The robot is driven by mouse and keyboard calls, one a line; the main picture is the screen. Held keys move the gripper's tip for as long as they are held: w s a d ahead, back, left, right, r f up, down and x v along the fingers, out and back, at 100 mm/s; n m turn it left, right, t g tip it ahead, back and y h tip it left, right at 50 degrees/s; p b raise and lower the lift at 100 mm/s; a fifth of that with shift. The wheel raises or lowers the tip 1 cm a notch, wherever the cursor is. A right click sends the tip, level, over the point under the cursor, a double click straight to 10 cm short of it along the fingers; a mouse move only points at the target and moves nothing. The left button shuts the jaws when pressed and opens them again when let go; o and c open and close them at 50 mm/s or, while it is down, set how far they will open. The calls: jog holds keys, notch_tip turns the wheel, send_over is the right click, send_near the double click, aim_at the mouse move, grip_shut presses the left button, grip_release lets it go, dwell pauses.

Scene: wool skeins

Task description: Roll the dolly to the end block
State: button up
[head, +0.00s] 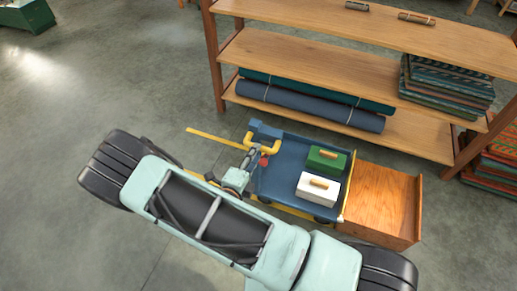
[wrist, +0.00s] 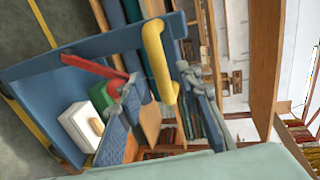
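The blue dolly (head: 275,180) stands on the floor beside the shelf and carries a green box (head: 326,159) and a white box (head: 317,187). Its yellow handle (head: 268,140) rises at its left end and also shows in the wrist view (wrist: 158,62). A red lever (wrist: 95,67) is beside the handle. My gripper (wrist: 155,80) is open, its fingers apart on either side of the handle in the picture; I see no clear contact. A brown wooden piece (head: 375,200) with a raised right end adjoins the dolly's right end; I cannot tell whether it is the end block.
A wooden shelf (head: 310,70) stands behind the dolly with rolled cloth (head: 310,105) and folded textiles (head: 445,85). More textiles (head: 495,155) are stacked at the right. A yellow floor line (head: 215,138) runs left of the dolly.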

jog(key=v, duration=0.7)
jog(key=shift+s, duration=0.25)
